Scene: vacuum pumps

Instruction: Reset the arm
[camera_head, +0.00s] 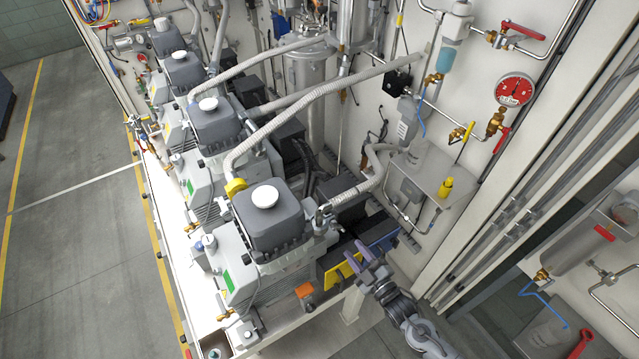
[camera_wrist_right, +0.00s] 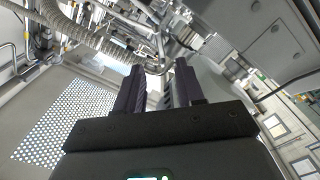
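My right gripper (camera_head: 358,257) comes up from the lower right in the head view. Its two purple fingers stand apart beside the right end of the nearest vacuum pump (camera_head: 270,235). In the right wrist view the gripper (camera_wrist_right: 158,82) shows both dark purple fingers parallel with a gap and nothing between them. The gripper is above and close to the blue and yellow part (camera_head: 345,262) by the pump; whether it touches is unclear. My left gripper and arm are not in the head view.
Several grey pumps stand in a row on a white frame (camera_head: 160,215). A ribbed hose (camera_head: 300,105) arches over them. A red pressure gauge (camera_head: 514,90) and a yellow-capped valve (camera_head: 446,186) are on the right wall.

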